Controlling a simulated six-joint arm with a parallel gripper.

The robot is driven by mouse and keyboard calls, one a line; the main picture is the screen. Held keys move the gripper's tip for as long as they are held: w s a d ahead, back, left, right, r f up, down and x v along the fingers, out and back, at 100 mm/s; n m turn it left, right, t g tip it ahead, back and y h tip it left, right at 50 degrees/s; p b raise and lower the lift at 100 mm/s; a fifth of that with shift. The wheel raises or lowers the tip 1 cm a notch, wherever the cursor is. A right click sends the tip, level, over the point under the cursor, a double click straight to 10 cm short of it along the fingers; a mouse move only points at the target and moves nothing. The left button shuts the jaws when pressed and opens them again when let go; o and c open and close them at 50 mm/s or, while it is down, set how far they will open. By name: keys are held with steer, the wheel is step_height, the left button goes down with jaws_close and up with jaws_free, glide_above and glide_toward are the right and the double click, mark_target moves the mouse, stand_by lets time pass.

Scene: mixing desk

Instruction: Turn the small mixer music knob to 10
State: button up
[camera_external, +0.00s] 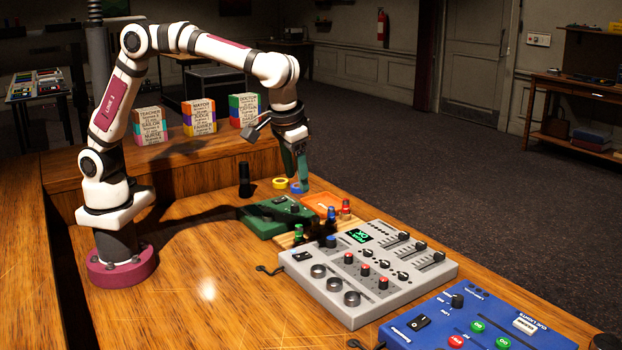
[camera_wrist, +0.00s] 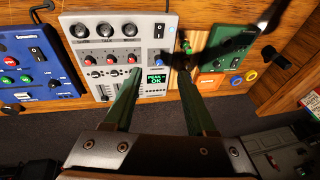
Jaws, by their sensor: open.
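A grey mixer (camera_external: 413,285) lies on the wooden desk, with large dark knobs, small red, blue and black knobs, sliders and a green-lit display (camera_external: 359,236). It also shows in the wrist view (camera_wrist: 150,32), where the display reads "PEAK OK". A smaller green box (camera_external: 268,226) with small knobs sits behind it; the wrist view shows it (camera_wrist: 221,48) at right. My gripper (camera_external: 297,182) hangs above the desk beyond the green box, open and empty. Its green fingers (camera_wrist: 159,72) point towards the mixer and are apart from any knob.
A blue control box (camera_external: 440,312) stands at the front right. A black cylinder (camera_external: 244,180) and yellow roll (camera_external: 279,183) stand behind.

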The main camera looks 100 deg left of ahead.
mark_target(349, 254)
steer(key=w+f+n, duration=0.5)
steer(key=w+f, duration=0.1)
steer(key=w, duration=0.3)
steer(key=shift+n+y, duration=0.3)
steer(key=x, duration=1)
steer(key=w+x, duration=0.1)
steer(key=x, duration=0.4)
steer(key=shift+d+f, duration=0.2)
steer(key=shift+f, duration=0.05)
jaws_close()
